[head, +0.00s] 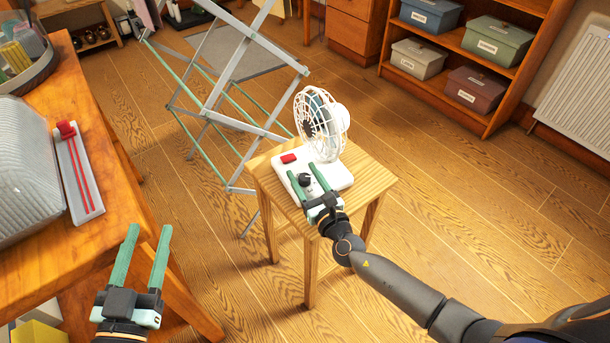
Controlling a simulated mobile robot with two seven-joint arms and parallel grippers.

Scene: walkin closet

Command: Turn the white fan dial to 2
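A white fan (321,124) stands on a small wooden stool (377,178). Its white base (338,177) carries a red switch (288,158) and a dark round dial (304,180). My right gripper (305,174) is over the front of the base, its two green fingers apart on either side of the dial. I cannot tell whether the fingers touch the dial, and its setting is too small to read.
A folding drying rack (215,95) stands just behind the stool. The wooden table (105,235) at left holds a white strip with red lines (80,175) and a large translucent container (25,165). A shelf with lidded boxes (497,40) stands back right. The floor at right is clear.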

